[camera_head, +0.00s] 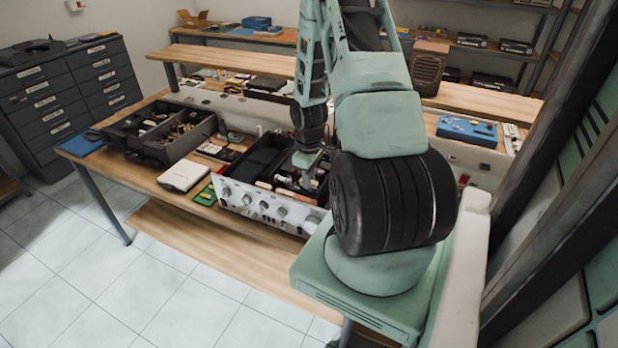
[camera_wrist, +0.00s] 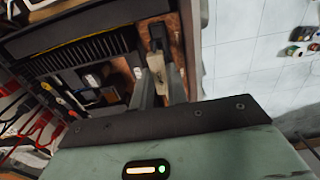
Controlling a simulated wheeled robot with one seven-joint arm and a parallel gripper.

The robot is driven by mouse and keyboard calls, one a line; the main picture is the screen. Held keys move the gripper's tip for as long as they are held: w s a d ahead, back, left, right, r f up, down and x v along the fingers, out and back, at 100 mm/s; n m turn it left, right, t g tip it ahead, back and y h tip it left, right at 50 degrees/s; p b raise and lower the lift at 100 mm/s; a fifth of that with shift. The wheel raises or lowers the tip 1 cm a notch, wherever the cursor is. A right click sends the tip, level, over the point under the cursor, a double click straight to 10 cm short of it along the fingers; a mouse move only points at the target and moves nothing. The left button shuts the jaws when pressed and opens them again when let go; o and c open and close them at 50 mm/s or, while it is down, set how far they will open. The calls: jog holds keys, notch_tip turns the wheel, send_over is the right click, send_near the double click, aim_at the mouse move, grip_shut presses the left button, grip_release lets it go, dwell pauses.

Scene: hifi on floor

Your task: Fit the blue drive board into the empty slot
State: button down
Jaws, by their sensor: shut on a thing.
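The open hi-fi case has a white front panel with several knobs (camera_head: 265,208) and stands on the bench. My gripper (camera_head: 305,160) is low over the inside of the case, right of its middle. In the wrist view its two fingers (camera_wrist: 159,76) are closed on a small pale piece (camera_wrist: 155,62), with a dark part (camera_wrist: 157,36) just beyond it. I cannot make out blue on this piece or tell whether it is the drive board. A brown board (camera_wrist: 181,65) lies behind the fingers, beside the case wall. The empty slot cannot be picked out.
A black tray of parts (camera_head: 172,150) stands left on the bench (camera_head: 150,185). A white flat box (camera_head: 184,175) and a green board (camera_head: 205,195) lie between tray and hi-fi. A blue device (camera_head: 467,130) sits at the right. Black fins (camera_wrist: 85,57) line the case interior.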

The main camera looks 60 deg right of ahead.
aim_at(309, 192)
jog(key=shift+f+b, duration=2.45)
jog(key=shift+f, duration=0.5)
jog(key=shift+f+b, duration=0.35)
jog(key=shift+f, duration=0.45)
dwell(0.4)
jog(key=c, duration=1.3)
grip_release()
notch_tip(309, 192, up, 18)
jog(key=b, duration=0.2)
jog(key=shift+f, duration=0.25)
